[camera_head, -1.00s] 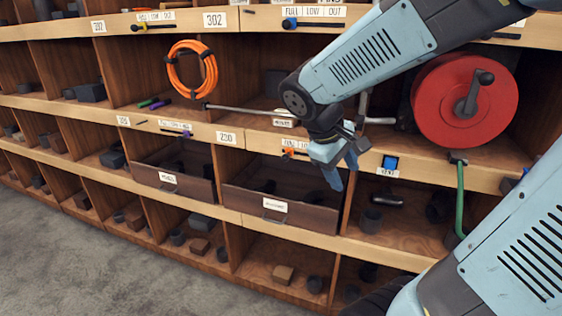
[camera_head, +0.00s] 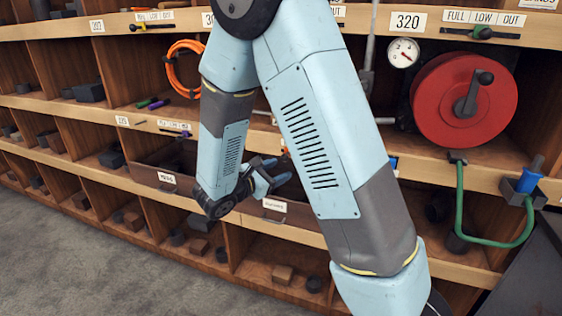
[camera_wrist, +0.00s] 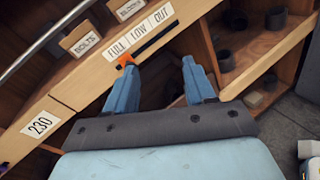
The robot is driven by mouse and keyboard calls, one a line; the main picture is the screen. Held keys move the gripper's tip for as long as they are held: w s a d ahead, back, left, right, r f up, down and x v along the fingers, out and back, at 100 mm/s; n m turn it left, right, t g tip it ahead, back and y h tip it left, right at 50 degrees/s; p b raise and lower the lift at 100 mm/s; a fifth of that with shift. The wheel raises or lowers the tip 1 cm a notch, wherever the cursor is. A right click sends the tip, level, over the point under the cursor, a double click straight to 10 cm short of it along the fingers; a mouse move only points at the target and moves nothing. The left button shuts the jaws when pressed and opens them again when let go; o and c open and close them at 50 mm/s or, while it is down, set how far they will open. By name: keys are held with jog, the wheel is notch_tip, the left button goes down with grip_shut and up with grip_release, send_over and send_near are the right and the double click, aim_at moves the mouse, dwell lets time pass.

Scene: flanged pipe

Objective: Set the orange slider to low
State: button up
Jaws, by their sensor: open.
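The orange slider (camera_wrist: 125,61) sits at the FULL end of a dark slot (camera_wrist: 157,39) on the shelf edge in the wrist view. A strip above the slot reads FULL, LOW, OUT (camera_wrist: 140,31). My gripper (camera_wrist: 159,64) is open, with nothing between its two blue fingers. The left fingertip is just below the orange slider and overlaps it in the picture; I cannot tell whether they touch. The right finger stands off to the right, below the slot. In the head view my gripper (camera_head: 278,172) is in front of the shelf, and my arm hides most of the slider strip.
A plate reading 230 (camera_wrist: 40,125) is on the shelf edge, left of the slider. A red reel (camera_head: 464,100) and a green hose (camera_head: 463,205) are at the right. Open cubbies lie below.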

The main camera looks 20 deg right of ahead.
aim_at(286, 156)
jog(key=w+a+f+n+t+y, duration=0.1)
jog(key=w+a+f+n+t, duration=0.2)
jog(key=a+f+n+t, duration=0.15)
jog(key=x, duration=1.2)
jog(key=shift+w+d+m+g, duration=0.2)
jog(key=shift+d+m+g, duration=0.15)
jog(key=shift+d+g, duration=0.1)
jog(key=shift+c, duration=0.3)
jog(key=shift+r, duration=0.1)
grip_shut()
jog(key=shift+a, duration=0.1)
